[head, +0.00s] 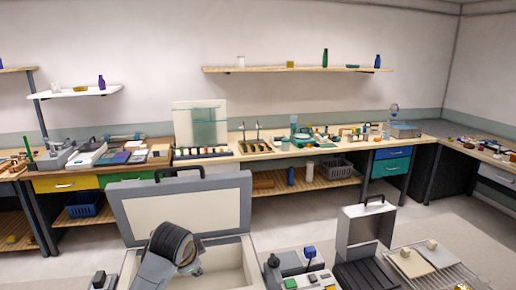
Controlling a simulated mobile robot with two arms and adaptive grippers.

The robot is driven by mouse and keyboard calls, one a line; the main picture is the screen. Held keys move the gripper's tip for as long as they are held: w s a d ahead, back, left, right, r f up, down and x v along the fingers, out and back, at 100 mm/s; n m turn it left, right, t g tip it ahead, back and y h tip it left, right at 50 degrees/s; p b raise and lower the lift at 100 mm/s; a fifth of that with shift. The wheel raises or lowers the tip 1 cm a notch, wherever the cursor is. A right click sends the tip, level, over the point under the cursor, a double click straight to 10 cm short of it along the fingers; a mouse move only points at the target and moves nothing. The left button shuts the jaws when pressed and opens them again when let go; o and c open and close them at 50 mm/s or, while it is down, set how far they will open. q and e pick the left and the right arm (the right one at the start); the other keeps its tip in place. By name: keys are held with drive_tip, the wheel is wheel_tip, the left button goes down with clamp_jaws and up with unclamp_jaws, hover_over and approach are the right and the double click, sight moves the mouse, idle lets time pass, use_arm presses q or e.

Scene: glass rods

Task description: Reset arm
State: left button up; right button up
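A thick dark and grey arm part (172,246), which looks like part of my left arm, rises from the bottom edge in front of the open case. A small grey end piece shows at its lower right, but no fingers can be made out, so I cannot see whether the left gripper is open or shut or holds anything. My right arm and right gripper are not in view. No glass rods can be picked out at this size.
The open pale case (185,207) stands close by, its lid upright. Small devices (300,270), a smaller case with a raised lid (362,228) and a wire rack (445,258) stand at right. A long cluttered workbench (230,158) lines the back wall; floor lies between.

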use_arm(q)
drive_tip(key=s+f+n+g, duration=0.1)
drive_tip(key=s+f+n, duration=0.1)
drive_tip(key=s+f, duration=0.65)
drive_tip(key=s+f+n+g, duration=0.1)
drive_tip(key=s+f+n, duration=0.3)
drive_tip(key=s, duration=0.8)
drive_tip(key=s+a+f+n+g, duration=0.1)
drive_tip(key=s+a+n, duration=0.1)
drive_tip(key=s, duration=0.7)
drive_tip(key=s+a+f+n, duration=0.1)
drive_tip(key=s+n, duration=0.1)
drive_tip(key=s, duration=0.7)
wheel_tip(320, 180, down, 36)
drive_tip(key=s+g+b, duration=0.2)
drive_tip(key=b, duration=0.6)
drive_tip(key=s+a+f+b, duration=0.1)
drive_tip(key=s+f+b, duration=0.2)
drive_tip(key=s+f, duration=0.5)
drive_tip(key=s+a+f+g+b, duration=0.1)
drive_tip(key=s+a+f+b, duration=0.1)
drive_tip(key=s+f, duration=0.6)
wheel_tip(320, 180, down, 5)
drive_tip(key=shift+f+m+b, duration=0.1)
drive_tip(key=shift+m+b, duration=0.2)
drive_tip(key=shift+b, duration=0.45)
